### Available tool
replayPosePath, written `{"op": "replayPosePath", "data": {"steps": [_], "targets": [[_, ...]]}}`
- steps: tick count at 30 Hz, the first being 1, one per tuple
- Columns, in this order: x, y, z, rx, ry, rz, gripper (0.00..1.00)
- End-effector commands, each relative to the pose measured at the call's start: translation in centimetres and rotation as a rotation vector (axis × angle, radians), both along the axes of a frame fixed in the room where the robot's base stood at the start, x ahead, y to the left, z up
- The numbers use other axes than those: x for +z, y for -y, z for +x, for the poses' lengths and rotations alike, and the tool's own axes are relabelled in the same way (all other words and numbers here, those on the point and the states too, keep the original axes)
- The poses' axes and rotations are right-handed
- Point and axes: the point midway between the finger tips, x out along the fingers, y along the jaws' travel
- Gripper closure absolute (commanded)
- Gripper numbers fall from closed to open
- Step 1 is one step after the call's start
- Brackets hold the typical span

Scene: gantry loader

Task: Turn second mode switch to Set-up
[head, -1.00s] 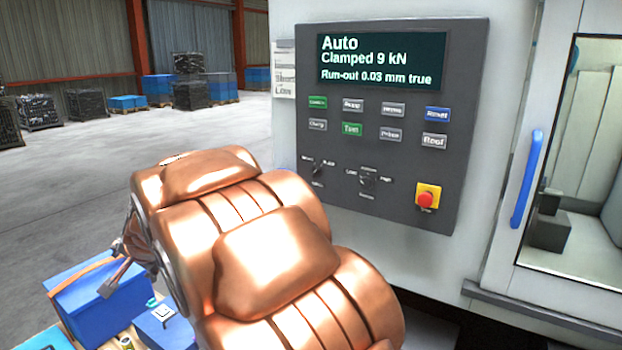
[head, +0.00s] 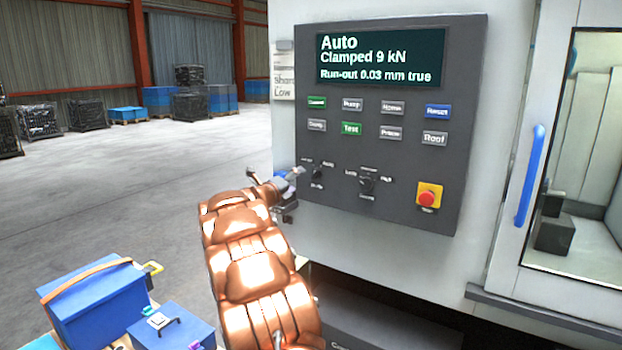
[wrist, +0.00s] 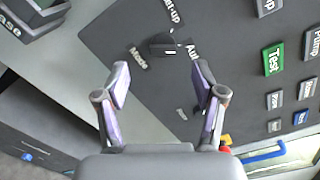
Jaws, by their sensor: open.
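The control panel (head: 400,215) is dark grey and its screen (head: 381,57) reads Auto, Clamped 9 kN. A small dark mode switch (head: 318,173) sits low on the panel's left side. In the wrist view this switch (wrist: 167,45) has the labels Mode, Set-up and Auto around it; I cannot tell surely which one it points to. A second dark knob (head: 367,183) is to its right. My gripper (head: 289,190) is at the panel's left edge, beside the mode switch. In the wrist view my gripper (wrist: 163,80) is open and empty, the switch beyond the fingertips.
A red stop button (head: 427,198) on a yellow plate is at the panel's lower right. Rows of push buttons (head: 351,129) lie above the knobs. A blue door handle (head: 529,176) is further right.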

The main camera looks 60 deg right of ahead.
Motion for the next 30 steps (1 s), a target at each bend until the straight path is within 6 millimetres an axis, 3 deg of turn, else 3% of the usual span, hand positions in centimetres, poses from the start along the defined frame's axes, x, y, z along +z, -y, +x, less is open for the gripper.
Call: {"op": "replayPosePath", "data": {"steps": [4, 21, 30], "targets": [[-0.1, 1.0, -0.8, -0.034, 0.023, -0.002, 0.31], [-0.2, 7.2, -0.5, -0.031, 0.020, 0.000, 0.31], [-0.1, 8.3, -0.4, -0.030, 0.022, -0.003, 0.31]]}}
